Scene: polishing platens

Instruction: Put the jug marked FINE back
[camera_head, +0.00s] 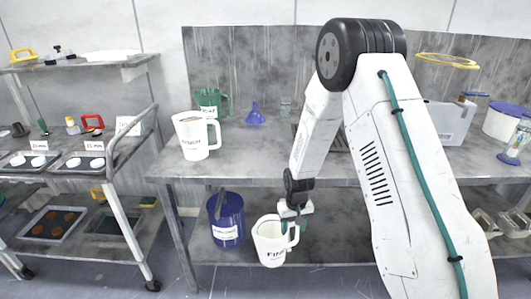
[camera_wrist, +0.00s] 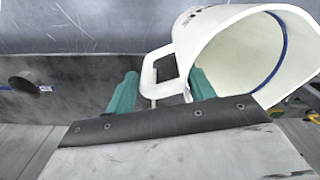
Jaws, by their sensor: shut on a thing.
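The white jug marked FINE (camera_head: 270,246) is in front of the bench, level with the lower shelf, slightly tilted. My gripper (camera_head: 293,214) is shut on its handle at the jug's right side. In the wrist view the jug (camera_wrist: 215,62) fills the upper right, its open mouth facing the camera. There the handle lies between the two green fingers of my gripper (camera_wrist: 162,88). Whether the jug's base touches anything is hard to tell. A second white jug (camera_head: 193,141), with unclear lettering, stands upright on the bench top near its left end.
A blue bucket (camera_head: 226,226) stands on the lower shelf, left of the held jug. A green jug (camera_head: 209,101) and a blue funnel (camera_head: 255,116) stand on the bench top (camera_head: 240,160). A trolley (camera_head: 118,190) with trays stands at left.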

